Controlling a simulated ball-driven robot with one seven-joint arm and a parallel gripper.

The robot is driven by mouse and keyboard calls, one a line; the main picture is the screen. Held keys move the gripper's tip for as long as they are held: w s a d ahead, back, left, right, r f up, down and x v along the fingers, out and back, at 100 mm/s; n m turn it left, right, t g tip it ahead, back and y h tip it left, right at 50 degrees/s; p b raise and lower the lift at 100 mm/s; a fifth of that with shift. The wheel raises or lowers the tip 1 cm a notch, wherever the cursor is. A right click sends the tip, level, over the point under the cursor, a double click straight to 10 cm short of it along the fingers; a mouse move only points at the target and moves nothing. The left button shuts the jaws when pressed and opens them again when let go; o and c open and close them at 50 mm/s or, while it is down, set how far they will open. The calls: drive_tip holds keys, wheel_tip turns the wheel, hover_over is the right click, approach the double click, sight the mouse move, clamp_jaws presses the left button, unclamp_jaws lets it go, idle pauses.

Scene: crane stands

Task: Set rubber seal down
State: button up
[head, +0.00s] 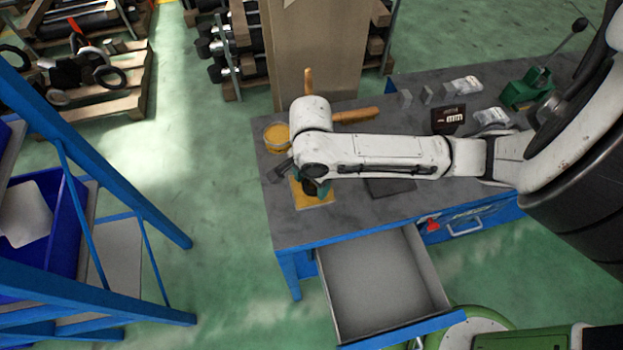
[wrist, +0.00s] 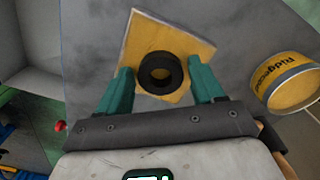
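The rubber seal, a thick black ring (wrist: 160,90), appears to lie flat on a yellow square plate (wrist: 188,42) in the wrist view. My gripper (wrist: 160,68) has its two green fingers on either side of the seal, with what looks like a narrow gap at each side. It looks open around the seal. In the head view the yellow plate (head: 318,203) lies at the left end of the grey workbench (head: 290,228). There my gripper (head: 316,188) is low over it, and the seal is mostly hidden by my arm.
A yellow tin (head: 276,135) stands close behind the plate; it also shows in the wrist view (wrist: 290,82). An open, empty drawer (head: 375,285) juts from the bench front. A wooden-handled tool (head: 356,115) and a green press (head: 527,90) are farther along. A blue rack (head: 110,150) stands left.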

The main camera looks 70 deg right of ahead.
drive_tip(key=shift+o, duration=0.9)
drive_tip(key=shift+r, duration=0.15)
